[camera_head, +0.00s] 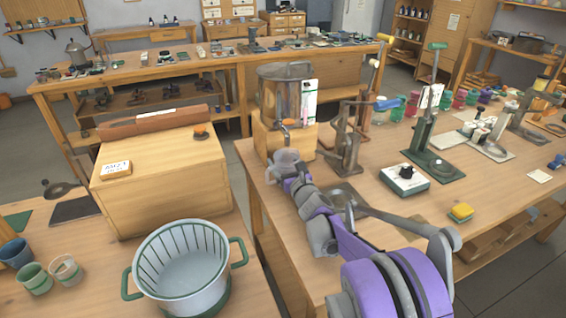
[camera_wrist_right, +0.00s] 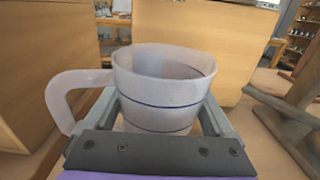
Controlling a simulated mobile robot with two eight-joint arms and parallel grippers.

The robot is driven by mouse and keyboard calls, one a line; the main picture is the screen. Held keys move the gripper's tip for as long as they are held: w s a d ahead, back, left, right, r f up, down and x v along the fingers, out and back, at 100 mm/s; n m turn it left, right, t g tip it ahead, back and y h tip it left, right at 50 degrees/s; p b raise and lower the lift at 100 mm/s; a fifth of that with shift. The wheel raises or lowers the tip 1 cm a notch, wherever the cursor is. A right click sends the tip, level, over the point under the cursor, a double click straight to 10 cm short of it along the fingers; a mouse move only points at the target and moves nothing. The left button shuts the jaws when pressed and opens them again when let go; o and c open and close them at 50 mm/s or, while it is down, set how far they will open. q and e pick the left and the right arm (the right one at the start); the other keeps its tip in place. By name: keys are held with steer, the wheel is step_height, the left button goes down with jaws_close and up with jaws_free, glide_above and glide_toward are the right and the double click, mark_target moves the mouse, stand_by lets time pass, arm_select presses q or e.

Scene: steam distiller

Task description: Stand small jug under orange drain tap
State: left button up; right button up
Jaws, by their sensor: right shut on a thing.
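The small jug (camera_wrist_right: 165,92) is pale and translucent, with thin dark lines and a handle at its left in the right wrist view. My right gripper (camera_wrist_right: 160,125) is shut on it and holds it upright. In the head view the jug (camera_head: 287,163) is at the end of my right arm, just in front of the wooden block under the steel pot (camera_head: 283,92). A small grey spout (camera_head: 285,138) comes down from the pot front, right above the jug. Whether the jug touches the table is hidden. My left gripper is out of view.
A wooden box (camera_head: 160,185) with an orange knob (camera_head: 201,131) stands at left. A green-handled white basket (camera_head: 185,265) is in front of it. A metal press stand (camera_head: 348,140) stands close right of the pot. A white switch box (camera_head: 404,180) lies further right.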

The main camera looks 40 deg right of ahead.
steer(key=o, duration=1.2)
steer(key=shift+o, duration=0.2)
steer(key=shift+s, duration=0.1)
steer(key=shift+r, duration=0.25)
steer(key=p+v, duration=0.2)
steer(key=v, duration=1)
